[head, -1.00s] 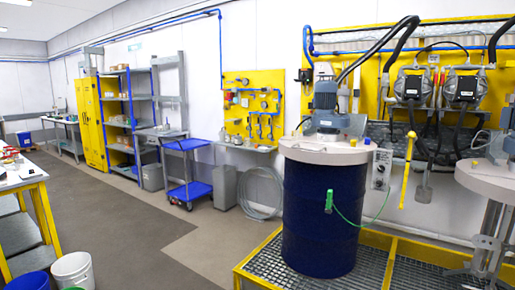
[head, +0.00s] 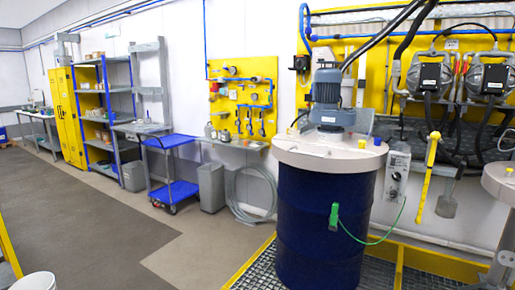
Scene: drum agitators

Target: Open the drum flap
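A dark blue drum (head: 315,225) stands on a grated platform right of the middle in the head view. A beige lid (head: 325,153) covers its top. A blue-grey agitator motor (head: 328,100) stands on the lid. Small yellow (head: 377,141) and blue-grey caps sit at the lid's right edge; I cannot tell which part is the flap. A green clamp (head: 334,216) with a green cable is on the drum's side. Neither of my grippers is in view.
The yellow-edged grating (head: 400,276) surrounds the drum's base. A second drum lid (head: 500,181) is at the right edge. A blue cart (head: 171,192) and grey bin (head: 211,187) are left. The floor in the left foreground is mostly clear.

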